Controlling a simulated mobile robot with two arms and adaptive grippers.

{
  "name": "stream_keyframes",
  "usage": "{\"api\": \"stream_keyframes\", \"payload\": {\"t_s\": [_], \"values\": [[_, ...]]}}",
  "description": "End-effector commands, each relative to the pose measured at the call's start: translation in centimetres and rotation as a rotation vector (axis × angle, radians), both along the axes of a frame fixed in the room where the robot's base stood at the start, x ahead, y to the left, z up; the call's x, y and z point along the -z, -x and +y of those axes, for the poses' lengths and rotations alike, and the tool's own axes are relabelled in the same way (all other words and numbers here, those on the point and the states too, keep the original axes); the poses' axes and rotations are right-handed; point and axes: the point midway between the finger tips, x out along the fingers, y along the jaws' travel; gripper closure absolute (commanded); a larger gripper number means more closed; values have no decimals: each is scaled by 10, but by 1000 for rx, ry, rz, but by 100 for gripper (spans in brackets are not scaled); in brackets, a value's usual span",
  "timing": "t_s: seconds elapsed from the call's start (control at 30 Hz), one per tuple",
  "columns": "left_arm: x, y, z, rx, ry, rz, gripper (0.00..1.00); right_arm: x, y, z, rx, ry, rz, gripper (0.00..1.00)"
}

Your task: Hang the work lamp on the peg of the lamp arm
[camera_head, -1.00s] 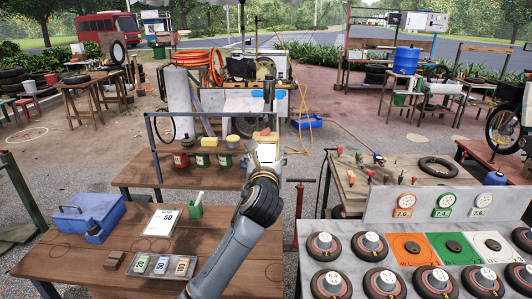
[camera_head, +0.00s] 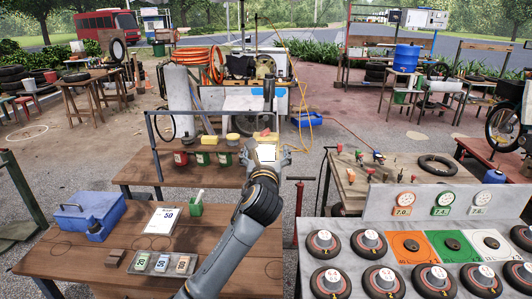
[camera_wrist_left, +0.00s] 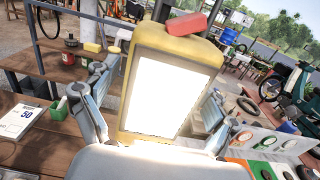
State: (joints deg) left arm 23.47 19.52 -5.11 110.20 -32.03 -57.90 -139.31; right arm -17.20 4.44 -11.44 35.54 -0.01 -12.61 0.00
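The work lamp (camera_wrist_left: 172,80) has a yellow body, a bright white panel and a red handle (camera_wrist_left: 190,24) on top. In the head view the lamp (camera_head: 265,153) shows beyond my left gripper (camera_head: 265,159). The left gripper's fingers are spread, one on each side of the lamp, with a gap showing on the left side in the wrist view. A grey bar, probably the lamp arm (camera_head: 269,92), stands above the lamp. I cannot make out the peg or whether the handle is over it. My right gripper is out of view.
A wooden bench (camera_head: 140,174) with a metal frame and several cans stands behind. The near table (camera_head: 80,262) holds a blue toolbox (camera_head: 88,214), a white card and a green cup.

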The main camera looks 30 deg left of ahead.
Motion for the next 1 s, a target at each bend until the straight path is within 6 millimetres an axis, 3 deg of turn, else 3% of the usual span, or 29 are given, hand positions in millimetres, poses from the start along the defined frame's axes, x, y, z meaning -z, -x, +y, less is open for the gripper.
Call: {"api": "stream_keyframes", "payload": {"t_s": [0.43,0.8,1.0], "values": [[4,9,-6,1,1,8,10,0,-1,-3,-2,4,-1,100],[3,72,-45,3,1,4,10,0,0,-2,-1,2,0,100],[2,96,-59,1,1,4,10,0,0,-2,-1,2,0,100]]}}
